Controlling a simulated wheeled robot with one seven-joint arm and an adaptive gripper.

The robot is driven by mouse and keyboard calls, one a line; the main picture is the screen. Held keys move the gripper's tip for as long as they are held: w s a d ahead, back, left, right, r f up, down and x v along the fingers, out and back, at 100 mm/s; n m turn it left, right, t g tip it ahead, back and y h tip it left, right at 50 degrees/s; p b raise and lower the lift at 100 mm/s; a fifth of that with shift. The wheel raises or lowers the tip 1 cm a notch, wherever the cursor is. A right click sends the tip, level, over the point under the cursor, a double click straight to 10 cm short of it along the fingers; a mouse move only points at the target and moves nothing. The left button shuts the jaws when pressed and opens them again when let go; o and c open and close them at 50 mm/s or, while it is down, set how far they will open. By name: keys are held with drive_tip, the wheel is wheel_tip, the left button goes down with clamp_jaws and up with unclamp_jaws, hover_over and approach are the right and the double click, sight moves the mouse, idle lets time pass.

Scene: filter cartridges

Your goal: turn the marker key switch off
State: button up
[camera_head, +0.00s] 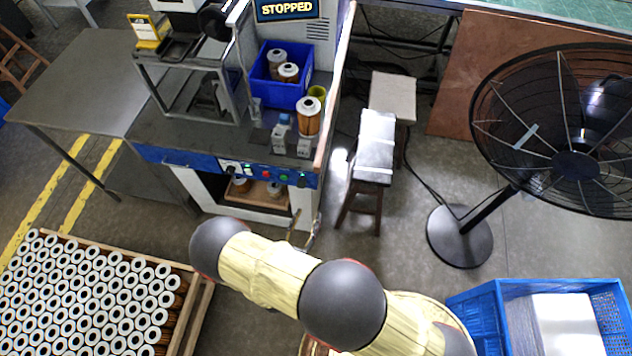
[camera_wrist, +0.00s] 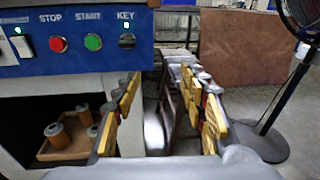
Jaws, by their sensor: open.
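The key switch (camera_wrist: 127,41), a dark knob under the label KEY, sits at the right end of the blue control panel (camera_wrist: 98,60). A small green lamp is lit just above it. Its exact turn is hard to read. In the head view the key switch (camera_head: 302,181) is small at the panel's right end. My gripper (camera_wrist: 160,84) is open and empty, its yellow-padded fingers spread apart. It is below and to the right of the key switch, not touching it. In the head view my gripper (camera_head: 303,232) shows in front of the machine, partly hidden by my arm.
Left of the key are a green START button (camera_wrist: 93,42), red STOP button (camera_wrist: 58,44) and white rocker switch (camera_wrist: 22,45). The screen (camera_head: 287,9) reads STOPPED. A stool (camera_head: 374,165), fan (camera_head: 575,165) and blue crate (camera_head: 476,318) stand right; a cartridge pallet (camera_head: 197,310) lies left.

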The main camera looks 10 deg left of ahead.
sight(301, 184)
drive_tip(key=w+a+r+n+t+y+b, duration=0.1)
drive_tip(key=w+a+r+y, duration=0.1)
drive_tip(key=w, duration=0.7)
drive_tip(key=shift+w+a+y, duration=0.15)
drive_tip(key=shift+a+y, duration=0.15)
drive_tip(key=shift+a, duration=0.5)
drive_tip(key=c, duration=0.3)
drive_tip(key=c, duration=0.7)
clamp_jaws()
